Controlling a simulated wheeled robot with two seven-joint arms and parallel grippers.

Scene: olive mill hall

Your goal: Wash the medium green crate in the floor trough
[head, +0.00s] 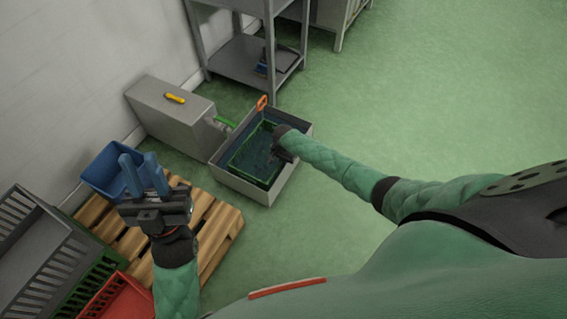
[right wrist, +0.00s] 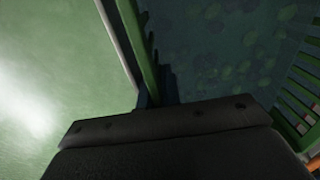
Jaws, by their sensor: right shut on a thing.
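The green crate (head: 234,160) sits low in the grey floor trough (head: 242,187), its rim showing around dark water. My right gripper (head: 279,152) is shut on the crate's right-hand side wall. In the right wrist view the crate's green wall (right wrist: 142,50) runs down to the jaws, and another slatted green wall (right wrist: 296,92) shows at the right. The fingertips are largely hidden. The crate's bottom is dark and hard to make out. My left gripper (head: 143,172) is open and empty, with its blue fingers apart above the pallet area, away from the trough.
A grey box (head: 165,118) with a yellow-handled item (head: 175,98) stands beside the trough. A green lever-like part (head: 225,121) and an orange handle (head: 262,103) are at the trough's far side. A blue crate (head: 100,172), wooden pallet (head: 216,238) and red crate (head: 115,298) lie left. Floor at right is clear.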

